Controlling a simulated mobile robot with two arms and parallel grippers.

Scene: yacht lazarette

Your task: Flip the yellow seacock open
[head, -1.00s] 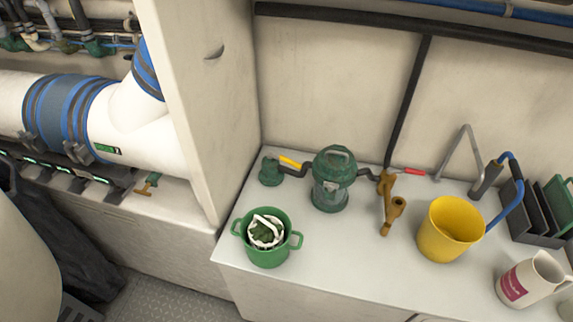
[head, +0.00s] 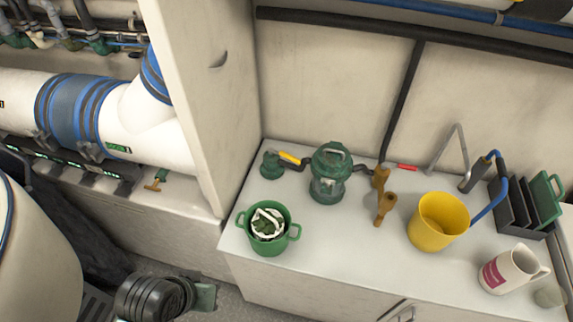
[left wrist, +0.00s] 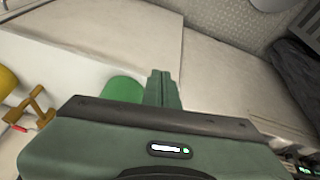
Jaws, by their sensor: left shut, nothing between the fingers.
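The yellow seacock handle (head: 289,158) is a short lever at the back left of the white counter. It sits between a green fitting (head: 271,165) and the dark pipe leading to a green strainer (head: 330,173). It slants down to the right, roughly along the pipe. My left gripper (head: 206,297) is low in front of the counter, left of its front edge, well away from the handle. In the left wrist view its green fingers (left wrist: 162,88) are together and empty. The yellow handle does not show in that view. My right gripper is not in view.
A green pot (head: 268,245) with cloth inside stands at the counter's front left; its green side also shows in the wrist view (left wrist: 122,90). A bronze valve (head: 381,178) with a red handle (head: 407,168), a yellow bucket (head: 438,222) and a jug (head: 508,270) stand to the right.

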